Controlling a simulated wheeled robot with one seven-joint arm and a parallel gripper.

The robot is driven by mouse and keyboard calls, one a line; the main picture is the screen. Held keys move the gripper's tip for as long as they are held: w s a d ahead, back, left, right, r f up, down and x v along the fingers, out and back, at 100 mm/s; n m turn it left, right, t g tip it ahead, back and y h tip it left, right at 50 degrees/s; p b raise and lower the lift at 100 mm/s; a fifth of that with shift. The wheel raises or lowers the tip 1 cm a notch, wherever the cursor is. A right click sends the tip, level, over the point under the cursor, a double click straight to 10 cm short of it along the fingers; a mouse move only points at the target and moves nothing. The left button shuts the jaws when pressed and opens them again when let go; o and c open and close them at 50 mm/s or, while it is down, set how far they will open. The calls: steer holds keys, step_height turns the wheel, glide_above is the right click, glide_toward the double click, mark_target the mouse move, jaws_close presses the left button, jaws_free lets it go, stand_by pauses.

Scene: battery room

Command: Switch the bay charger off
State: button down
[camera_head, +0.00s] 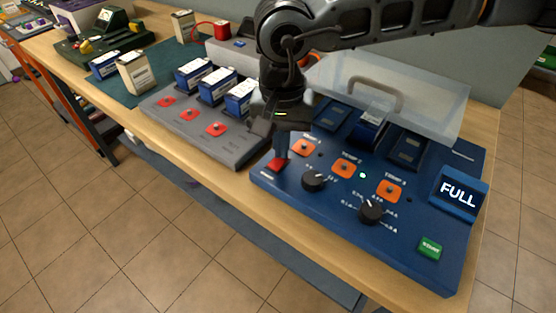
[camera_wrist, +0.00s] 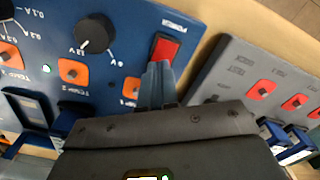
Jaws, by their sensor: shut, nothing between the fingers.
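The blue bay charger (camera_head: 330,210) lies on the bench with its clear lid (camera_head: 400,90) raised. Its red power switch (camera_head: 277,165) sits at the front left corner; it also shows in the wrist view (camera_wrist: 164,48), labelled POWER. My gripper (camera_head: 281,157) points down at this switch with its fingers shut and empty. In the wrist view the fingertips (camera_wrist: 157,68) overlap the switch's near edge; I cannot tell whether they touch it. A lit sign (camera_head: 458,193) reads FULL, and a small green light (camera_head: 362,175) glows on the panel.
The charger has two black knobs (camera_head: 371,210), orange buttons (camera_head: 389,190) and a green button (camera_head: 430,248). A battery (camera_head: 370,127) sits in its middle bay. A grey unit (camera_head: 200,135) with several batteries stands close to the left. Loose batteries (camera_head: 136,73) stand farther left.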

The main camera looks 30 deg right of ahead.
steer(key=shift+f+b, duration=0.35)
stand_by(0.3)
steer(key=shift+r+p, duration=1.2)
steer(key=shift+r, duration=2.35)
